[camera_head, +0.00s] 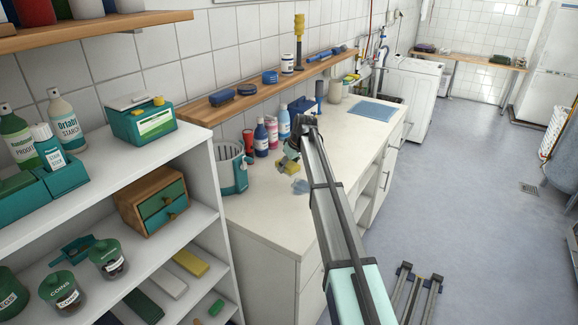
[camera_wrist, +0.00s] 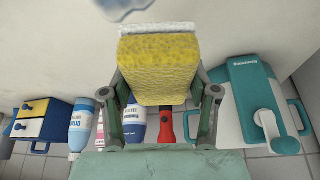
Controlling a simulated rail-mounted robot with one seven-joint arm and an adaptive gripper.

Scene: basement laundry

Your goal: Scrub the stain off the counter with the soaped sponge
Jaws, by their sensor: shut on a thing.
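The yellow sponge (camera_wrist: 160,70) is held between the two fingers of my gripper (camera_wrist: 160,94) in the wrist view. A white layer covers its far end, next to the pale counter. In the head view the sponge (camera_head: 287,168) is small and partly hidden by my gripper (camera_head: 291,160), above the middle of the counter (camera_head: 262,217). The blue-grey stain (camera_head: 300,186) lies on the counter just right of and nearer than the sponge. In the wrist view the stain (camera_wrist: 122,8) is cut by the top edge. I cannot tell whether the sponge touches the counter.
A teal-and-white bucket-like container (camera_head: 233,168) stands left of the sponge. Several bottles (camera_head: 272,133) stand behind it along the wall. A blue mat (camera_head: 374,110) lies at the counter's far end. The counter's front part is clear. A white shelf unit (camera_head: 190,155) stands at the left.

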